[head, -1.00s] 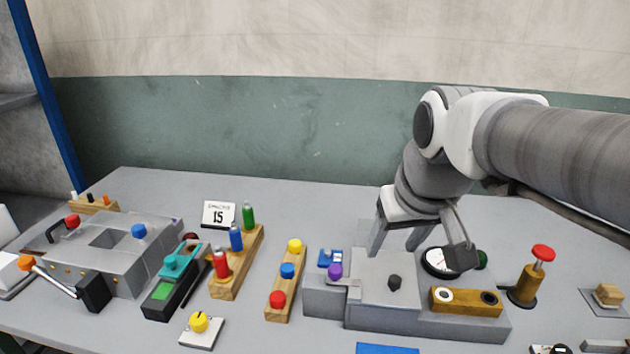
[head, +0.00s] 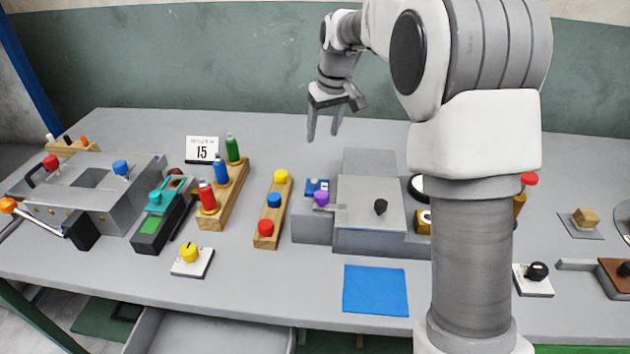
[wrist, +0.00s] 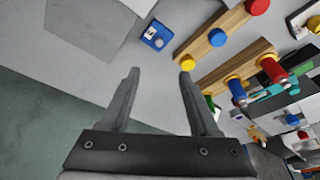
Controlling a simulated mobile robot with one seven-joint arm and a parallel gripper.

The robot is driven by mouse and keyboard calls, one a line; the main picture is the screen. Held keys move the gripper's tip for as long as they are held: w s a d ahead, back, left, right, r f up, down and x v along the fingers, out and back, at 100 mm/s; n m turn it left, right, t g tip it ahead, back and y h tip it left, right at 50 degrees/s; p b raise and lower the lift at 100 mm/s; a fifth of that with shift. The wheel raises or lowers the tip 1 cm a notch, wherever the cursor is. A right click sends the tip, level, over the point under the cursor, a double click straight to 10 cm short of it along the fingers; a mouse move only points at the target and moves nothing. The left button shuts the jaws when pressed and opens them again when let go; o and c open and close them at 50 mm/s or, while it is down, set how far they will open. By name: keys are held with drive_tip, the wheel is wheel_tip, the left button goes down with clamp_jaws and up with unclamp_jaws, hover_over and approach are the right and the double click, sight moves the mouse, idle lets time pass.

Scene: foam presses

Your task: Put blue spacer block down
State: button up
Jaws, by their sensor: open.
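A small blue block (head: 314,185) with lighter marks on it is the only block-like blue thing I see. It sits at the back left of the grey press, behind a purple knob (head: 321,198) that hides part of it. It also shows in the wrist view (wrist: 157,35), lying beyond my fingertips and apart from them. My gripper (head: 323,136) is raised behind the press, fingers pointing down. In the wrist view its fingers (wrist: 160,73) are spread, with nothing between them.
The grey press (head: 368,222) has a black knob on top. A blue mat (head: 375,291) lies in front. Wooden racks with coloured buttons (head: 272,212) and bottles (head: 224,197) stand to the left. My arm hides part of the right side. The table behind the press is clear.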

drive_tip(key=b, duration=0.1)
hover_over(315, 181)
drive_tip(key=s, duration=0.1)
wheel_tip(315, 181, down, 12)
drive_tip(key=shift+d+r, duration=0.1)
drive_tip(key=shift+d, duration=0.05)
drive_tip(key=shift+s+d+b+x, duration=0.15)
drive_tip(key=shift+b+x, duration=0.1)
drive_tip(key=shift+x, duration=1.1)
drive_tip(key=shift+s+d+b+x, duration=0.15)
drive_tip(key=shift+b+x, duration=0.1)
drive_tip(key=shift+x, duration=1.1)
clamp_jaws()
